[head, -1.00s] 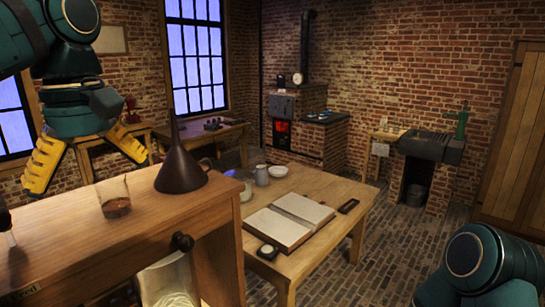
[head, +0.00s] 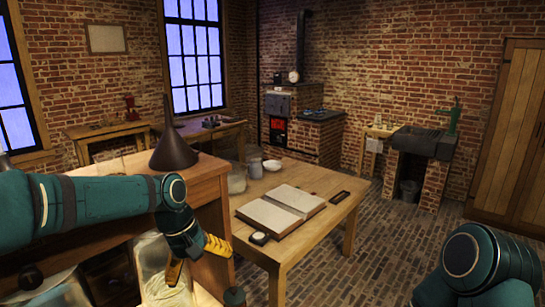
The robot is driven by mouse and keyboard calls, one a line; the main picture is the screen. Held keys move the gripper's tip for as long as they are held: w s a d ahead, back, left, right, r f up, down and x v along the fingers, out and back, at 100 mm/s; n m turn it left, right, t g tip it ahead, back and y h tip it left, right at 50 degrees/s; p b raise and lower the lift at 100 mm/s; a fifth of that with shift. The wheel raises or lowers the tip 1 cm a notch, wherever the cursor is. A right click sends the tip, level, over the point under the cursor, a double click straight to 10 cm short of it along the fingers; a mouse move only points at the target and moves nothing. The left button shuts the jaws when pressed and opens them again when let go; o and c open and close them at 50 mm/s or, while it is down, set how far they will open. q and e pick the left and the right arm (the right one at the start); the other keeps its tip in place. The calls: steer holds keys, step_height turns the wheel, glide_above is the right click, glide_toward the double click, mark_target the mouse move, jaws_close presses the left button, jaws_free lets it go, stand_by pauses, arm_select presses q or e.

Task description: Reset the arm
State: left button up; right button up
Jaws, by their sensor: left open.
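My left arm reaches in from the left edge, low in front of the wooden cabinet. My left gripper (head: 197,262), with yellow fingers, hangs at its end, open and pointing down and to the right. It is in front of the cabinet's right side and left of the table. Nothing shows between the fingers, though the lower one is partly hidden. Part of my right arm (head: 480,262) shows at the lower right, but its gripper is not visible.
A dark funnel (head: 173,150) stands on the cabinet top (head: 128,163). A pale sack-like thing (head: 160,285) is below the gripper. The table (head: 325,222) carries an open book (head: 282,209), a white bowl (head: 272,165) and jars. Brick floor (head: 385,240) is clear to the table's right.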

arm_select(q)
steer(key=d+f+m+h+b, duration=0.1)
steer(key=d+f, duration=0.2)
steer(key=f, duration=1)
steer(key=s+d+f+m+b, duration=0.1)
steer(key=s+f, duration=0.7)
steer(key=f, duration=0.4)
steer(key=s+d+f+m+t+b, duration=0.1)
steer(key=s+f+b, duration=0.1)
steer(key=s+f, duration=0.6)
step_height(320, 180, down, 6)
steer(key=shift+s+r+t, duration=0.2)
steer(key=shift+s+t, duration=0.05)
steer(key=shift+t, duration=0.05)
